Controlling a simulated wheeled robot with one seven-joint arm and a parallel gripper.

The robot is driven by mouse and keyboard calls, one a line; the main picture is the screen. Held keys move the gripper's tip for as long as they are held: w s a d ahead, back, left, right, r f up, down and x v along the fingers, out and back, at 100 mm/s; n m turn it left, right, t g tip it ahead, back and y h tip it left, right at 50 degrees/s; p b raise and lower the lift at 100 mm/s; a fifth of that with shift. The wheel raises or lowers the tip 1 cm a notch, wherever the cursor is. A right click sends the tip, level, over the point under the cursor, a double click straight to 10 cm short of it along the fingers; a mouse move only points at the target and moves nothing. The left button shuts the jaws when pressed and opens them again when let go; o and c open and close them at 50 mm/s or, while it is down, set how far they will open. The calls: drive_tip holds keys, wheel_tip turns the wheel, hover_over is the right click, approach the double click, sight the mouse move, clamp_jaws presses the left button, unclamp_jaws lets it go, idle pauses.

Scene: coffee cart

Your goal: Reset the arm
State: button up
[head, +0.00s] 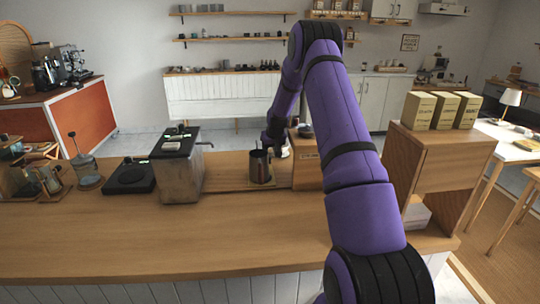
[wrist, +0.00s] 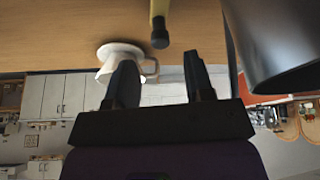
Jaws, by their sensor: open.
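My purple arm reaches forward over the wooden counter (head: 140,238). In the head view its end is low over the counter's far side, and the fingers are hard to make out there. In the wrist view my gripper (wrist: 160,78) is open, with nothing between its two dark fingers. A dark metal pitcher (head: 260,168) stands close beside the gripper; a dark rounded body at the right of the wrist view (wrist: 282,45) appears to be it. A white cup-like piece with a handle (wrist: 118,58) shows partly behind one finger.
A yellow rod with a black tip (wrist: 159,34) is near the fingers. A metal box-shaped machine (head: 178,168), black scale (head: 128,176) and glass press (head: 86,172) stand left. A wooden shelf unit (head: 438,160) with yellow boxes (head: 418,110) stands right. The front counter is clear.

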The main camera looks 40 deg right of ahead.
drive_tip(key=shift+s+a+r, duration=0.1)
drive_tip(key=shift+s+r, duration=0.1)
drive_tip(key=shift+r, duration=0.25)
idle(0.3)
drive_tip(key=s+a+r+n, duration=0.1)
drive_tip(key=s+a+r, duration=0.3)
drive_tip(key=a+r, duration=0.4)
drive_tip(key=s+a+r, duration=0.5)
drive_tip(key=a+r, duration=0.2)
drive_tip(key=r, duration=0.3)
drive_tip(key=s+a+r+n, duration=0.1)
drive_tip(key=s+a+r, duration=0.3)
drive_tip(key=a+r, duration=0.4)
drive_tip(key=s+a+r, duration=0.2)
drive_tip(key=s+a, duration=0.2)
drive_tip(key=s, duration=0.7)
drive_tip(key=s+a+r+n+y, duration=0.1)
drive_tip(key=s+a, duration=0.4)
drive_tip(key=s, duration=0.5)
drive_tip(key=s+a+r+t, duration=0.1)
drive_tip(key=s+a+r, duration=0.2)
drive_tip(key=s, duration=0.8)
drive_tip(key=shift+s+a+n, duration=0.3)
drive_tip(key=shift+a+n, duration=0.1)
drive_tip(key=shift+a, duration=0.35)
